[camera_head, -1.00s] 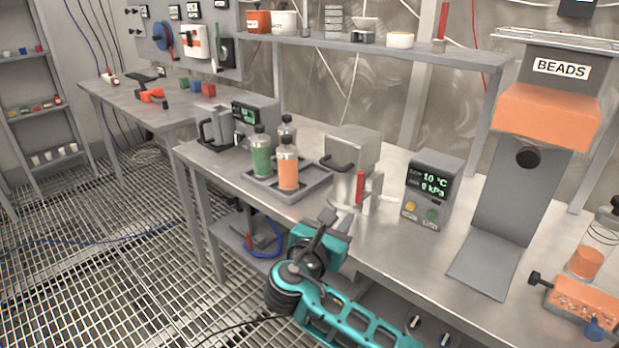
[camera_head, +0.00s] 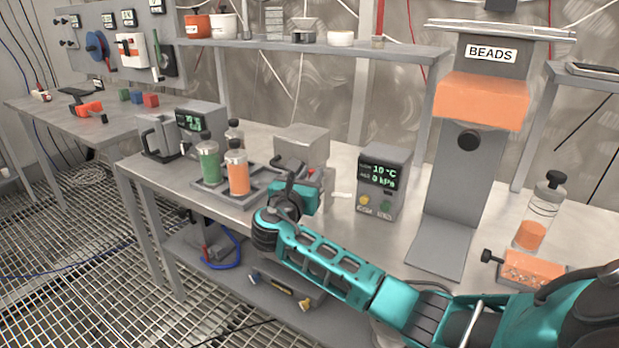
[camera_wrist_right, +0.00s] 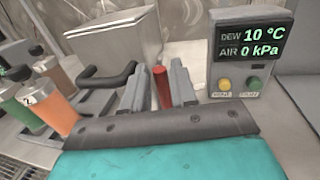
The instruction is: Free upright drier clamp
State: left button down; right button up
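A red upright lever (camera_wrist_right: 162,88) stands in front of a steel box (camera_wrist_right: 118,42) with a black handle; the box also shows in the head view (camera_head: 302,146). My right gripper (camera_head: 312,184) reaches over the bench's front edge to this lever. In the right wrist view its two grey fingers (camera_wrist_right: 160,88) are apart, with the lever between them; contact is unclear. At far right, a clear upright cylinder (camera_head: 540,222) with orange beads and a black top stands behind an orange block (camera_head: 533,270) with a black side knob. Which part is the drier clamp is unclear. My left gripper is out of view.
A tray (camera_head: 212,196) with green and orange bottles stands left of the steel box. A display unit (camera_head: 382,182) reading 10 °C and 0 kPa is to its right. A tall BEADS dispenser (camera_head: 468,150) stands further right. A shelf (camera_head: 330,47) runs above the bench.

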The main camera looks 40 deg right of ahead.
jog(key=shift+w+d, duration=0.1)
jog(key=shift+d, duration=0.05)
grip_shut()
dwell(0.5)
